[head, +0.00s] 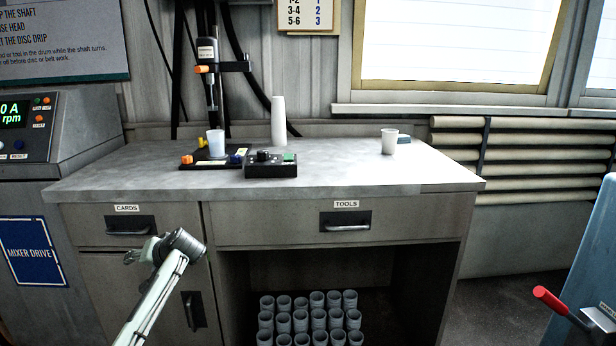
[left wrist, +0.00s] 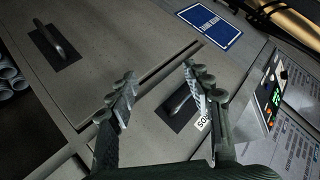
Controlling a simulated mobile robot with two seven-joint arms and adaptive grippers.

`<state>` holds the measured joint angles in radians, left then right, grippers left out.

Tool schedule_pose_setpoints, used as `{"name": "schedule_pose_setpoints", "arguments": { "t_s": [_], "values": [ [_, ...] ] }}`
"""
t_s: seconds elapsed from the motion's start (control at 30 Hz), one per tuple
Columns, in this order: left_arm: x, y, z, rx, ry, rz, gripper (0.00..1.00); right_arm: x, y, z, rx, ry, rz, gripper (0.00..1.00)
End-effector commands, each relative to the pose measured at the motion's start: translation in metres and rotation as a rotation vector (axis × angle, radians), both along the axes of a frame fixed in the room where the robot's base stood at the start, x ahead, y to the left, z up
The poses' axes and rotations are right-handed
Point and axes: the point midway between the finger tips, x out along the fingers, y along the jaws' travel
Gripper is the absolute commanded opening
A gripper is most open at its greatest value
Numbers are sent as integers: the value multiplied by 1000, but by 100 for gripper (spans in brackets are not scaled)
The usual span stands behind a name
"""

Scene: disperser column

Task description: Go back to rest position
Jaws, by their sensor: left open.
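My left gripper (head: 138,252) is in front of the bench's left side, just below the CARDS drawer handle (head: 129,231). In the left wrist view its two fingers (left wrist: 159,75) are spread apart with nothing between them. The CARDS drawer handle (left wrist: 181,102) shows behind the right finger there, and the cabinet door handle (left wrist: 56,42) is at upper left. The CARDS drawer (head: 92,218) and the TOOLS drawer (head: 270,225) look shut. My right gripper is not in view.
The bench top (head: 340,165) holds a disperser stand (head: 212,85), a control box (head: 270,165), a tall white cup stack (head: 278,120) and single cups. Several grey cups (head: 310,318) fill the open bay below. A blue machine with a red-handled lever (head: 560,303) stands at right.

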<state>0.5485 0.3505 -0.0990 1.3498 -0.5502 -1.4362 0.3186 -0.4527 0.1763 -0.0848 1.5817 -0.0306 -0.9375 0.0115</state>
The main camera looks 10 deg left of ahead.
Motion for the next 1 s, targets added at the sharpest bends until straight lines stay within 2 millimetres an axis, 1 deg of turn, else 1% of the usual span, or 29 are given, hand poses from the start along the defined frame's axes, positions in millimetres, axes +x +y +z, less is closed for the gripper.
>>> {"name": "schedule_pose_setpoints", "arguments": {
  "t_s": [0.03,0.1,0.17,0.2,0.27,0.3,0.33,0.4,0.47,0.5,0.57,0.6,0.67,0.7,0.77,0.8,0.87,0.9,0.97,1.0],
  "values": [
    [21,-15,-6,-42,-14,-106,50,1,0,0,0,-1,0,40],
    [48,-38,-11,-96,-45,-254,50,2,0,1,-1,-3,0,40],
    [69,-60,-12,-137,-83,-374,50,4,0,1,0,-6,1,40],
    [82,-75,-10,-160,-114,-448,50,6,0,2,1,-9,0,40],
    [100,-97,-4,-192,-168,-554,50,9,0,3,0,-14,1,40],
    [110,-112,1,-211,-209,-621,50,11,0,4,1,-18,1,40],
    [109,-119,-8,-223,-211,-644,50,13,0,4,0,-20,1,40],
    [89,-125,-45,-243,-161,-634,50,16,1,6,2,-27,1,40],
    [75,-132,-70,-260,-131,-637,50,18,1,7,1,-31,2,40],
    [64,-136,-86,-272,-109,-637,50,19,1,8,1,-32,2,40],
    [46,-143,-114,-292,-74,-637,50,19,1,8,1,-32,2,40],
    [32,-148,-134,-306,-50,-636,50,19,1,8,1,-32,2,40],
    [8,-156,-164,-331,-9,-634,50,18,1,8,1,-31,2,40],
    [-11,-162,-185,-349,21,-633,50,18,1,7,2,-30,2,40],
    [-42,-170,-217,-376,67,-630,50,16,1,7,2,-28,2,40],
    [-64,-177,-238,-396,98,-627,50,15,1,7,2,-27,1,40],
    [-98,-186,-267,-425,145,-621,50,13,1,6,2,-23,2,40],
    [-123,-192,-285,-445,176,-617,50,12,1,5,1,-20,2,40],
    [-161,-201,-310,-475,222,-610,50,9,1,4,1,-16,1,40],
    [-186,-207,-326,-495,253,-604,50,7,1,3,1,-13,1,40]
  ]
}}
